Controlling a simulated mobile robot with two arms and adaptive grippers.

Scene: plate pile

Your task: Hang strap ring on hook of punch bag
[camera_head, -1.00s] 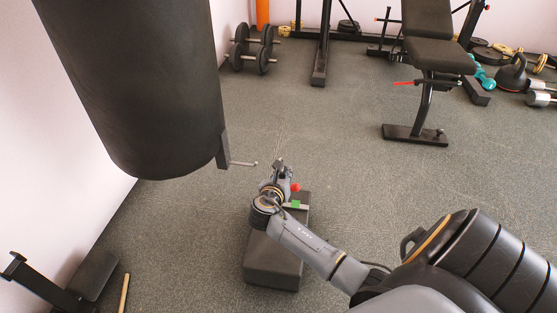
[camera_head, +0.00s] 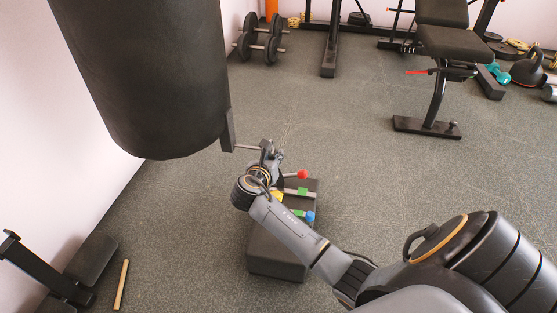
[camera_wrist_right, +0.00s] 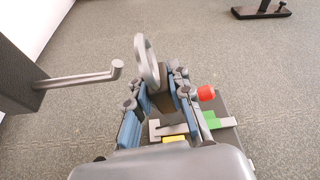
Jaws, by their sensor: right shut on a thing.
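The black punch bag (camera_head: 150,80) hangs at the upper left in the head view. A grey hook (camera_head: 245,147) sticks out to the right from a dark bracket on its lower side. In the right wrist view the hook (camera_wrist_right: 80,79) ends in a short upturned tip. My right gripper (camera_head: 267,150) is beside the hook tip. In the wrist view it (camera_wrist_right: 160,90) is shut on the strap below a metal ring (camera_wrist_right: 147,62). The ring stands upright, just right of the hook tip and not around it. My left gripper is not in view.
A black padded block (camera_head: 275,252) stands on the floor below the gripper; a red-ended item (camera_head: 302,174) and green pieces show at its top. A wooden stick (camera_head: 121,284) lies at lower left. A weight bench (camera_head: 445,40) stands at upper right. The middle floor is clear.

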